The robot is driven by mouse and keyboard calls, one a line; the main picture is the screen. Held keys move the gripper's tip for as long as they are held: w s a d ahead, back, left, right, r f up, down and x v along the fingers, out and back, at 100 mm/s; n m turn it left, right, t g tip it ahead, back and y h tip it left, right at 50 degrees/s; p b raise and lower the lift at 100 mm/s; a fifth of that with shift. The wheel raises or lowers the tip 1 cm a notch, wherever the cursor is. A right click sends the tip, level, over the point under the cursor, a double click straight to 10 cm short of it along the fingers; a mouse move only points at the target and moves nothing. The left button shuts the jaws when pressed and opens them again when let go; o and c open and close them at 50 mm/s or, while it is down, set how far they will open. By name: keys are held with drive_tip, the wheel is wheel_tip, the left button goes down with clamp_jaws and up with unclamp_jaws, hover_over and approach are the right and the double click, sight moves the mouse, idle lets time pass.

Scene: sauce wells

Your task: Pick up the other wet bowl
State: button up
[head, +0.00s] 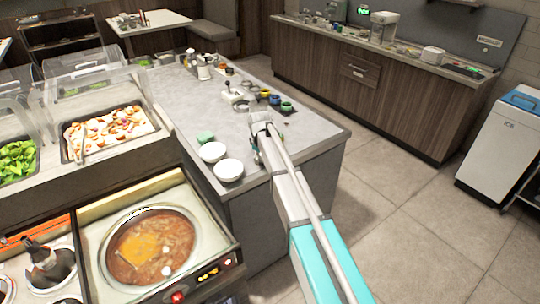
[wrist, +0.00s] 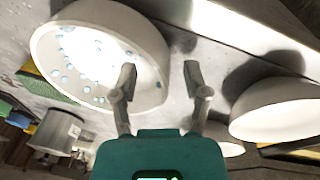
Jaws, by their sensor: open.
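Two white bowls sit on the grey counter in the head view, a rear bowl (head: 212,152) and a front bowl (head: 229,170). In the wrist view, a large white bowl (wrist: 95,55) at the upper left carries bluish water drops. My gripper (wrist: 158,72) is open and empty. Its left finger overlaps the wet bowl's edge in the picture; I cannot tell whether they touch. Another white bowl (wrist: 275,110) lies to the right of the fingers, with no drops visible. In the head view my gripper (head: 256,158) is small and partly hidden by my arm, right of the bowls.
A green sponge (head: 205,138) lies just behind the bowls. Several small coloured sauce pots (head: 275,99) stand farther back on the counter (head: 192,108). A soup well (head: 152,245) and a covered food tray (head: 110,133) are at the left.

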clamp_jaws()
drive_tip(key=shift+r, duration=0.15)
idle(0.5)
wheel_tip(320, 180, up, 2)
drive_tip(key=shift+p, duration=1.2)
drive_tip(key=s+a+r+p, duration=0.6)
drive_tip(key=s+r+p, duration=0.4)
drive_tip(key=s, duration=0.2)
drive_tip(key=shift+s+a+r+p, duration=0.15)
drive_tip(key=shift+a+r+p, duration=0.2)
